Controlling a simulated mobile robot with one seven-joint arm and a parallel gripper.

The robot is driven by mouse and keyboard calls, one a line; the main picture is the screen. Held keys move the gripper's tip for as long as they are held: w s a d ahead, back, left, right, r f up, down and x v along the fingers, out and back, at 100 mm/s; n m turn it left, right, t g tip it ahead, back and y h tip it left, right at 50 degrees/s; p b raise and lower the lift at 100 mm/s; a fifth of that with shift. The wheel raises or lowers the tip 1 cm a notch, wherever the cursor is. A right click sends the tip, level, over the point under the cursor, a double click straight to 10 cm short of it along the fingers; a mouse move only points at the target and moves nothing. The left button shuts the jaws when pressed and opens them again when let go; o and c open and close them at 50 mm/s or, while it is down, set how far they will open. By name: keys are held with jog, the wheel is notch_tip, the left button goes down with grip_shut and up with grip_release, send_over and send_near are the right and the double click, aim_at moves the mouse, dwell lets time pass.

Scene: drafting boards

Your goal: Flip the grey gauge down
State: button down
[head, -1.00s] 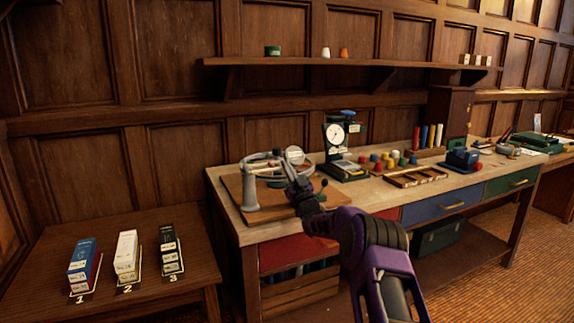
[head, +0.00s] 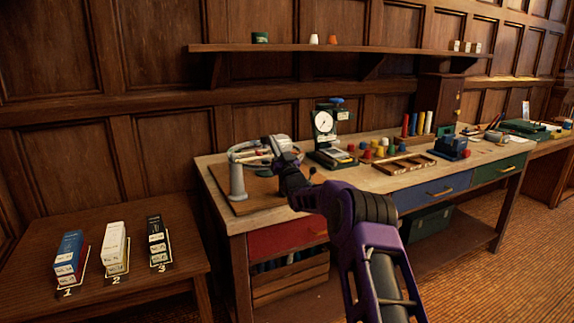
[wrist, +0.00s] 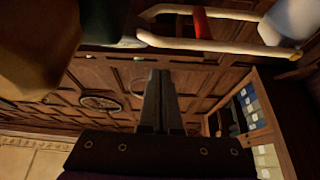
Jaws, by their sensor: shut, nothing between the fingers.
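A grey device with a curved frame and an upright post (head: 237,182) stands on a wooden board (head: 262,198) at the bench's left end. I take it for the grey gauge, but cannot tell its hinge or whether it is up or down. My gripper (head: 281,148) overlaps its right side in the head view and hides part of it; I cannot tell whether they touch. In the wrist view my gripper (wrist: 160,75) is shut and empty. Beyond its fingertips are a pale curved bar (wrist: 215,45) with a red band and a whitish cylinder (wrist: 292,20).
A white dial on a dark green stand (head: 324,122) is right of the board. Coloured pegs, a wooden tray (head: 402,164) and a blue block (head: 453,147) lie further right. A shelf (head: 340,48) runs above. A low table (head: 135,285) with three boxes is at left.

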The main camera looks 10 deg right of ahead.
jog(key=v, duration=1)
jog(key=shift+w+d+f, duration=0.1)
